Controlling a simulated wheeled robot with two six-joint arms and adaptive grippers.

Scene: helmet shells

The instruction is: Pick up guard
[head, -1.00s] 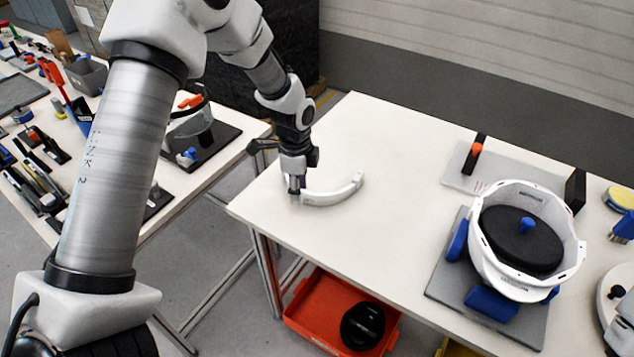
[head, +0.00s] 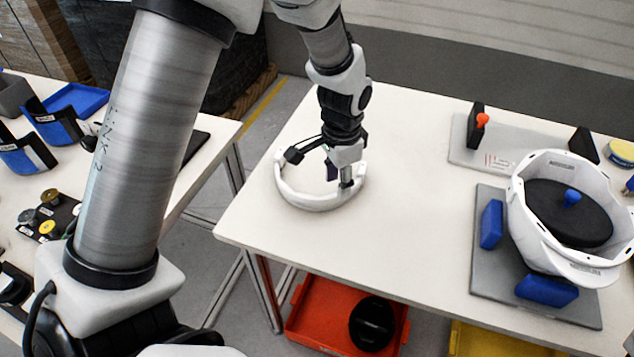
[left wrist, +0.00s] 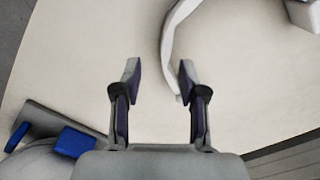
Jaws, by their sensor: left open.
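The guard (head: 312,202) is a white curved band lying on the white table, near its left end. It also shows in the left wrist view (left wrist: 167,48), running down from the top edge to beside the right finger. My left gripper (head: 346,184) points down at the right side of the guard in the head view. I cannot tell whether the right finger touches the guard. The gripper and arm hide part of the guard's far side. My right gripper is not in view.
A white helmet shell (head: 538,200) sits on a grey fixture plate (head: 487,262) with blue blocks at the right. Another grey plate (head: 520,143) lies behind it. The table's middle is clear. An orange bin (head: 312,312) stands below the table. A side table with tools is at the left.

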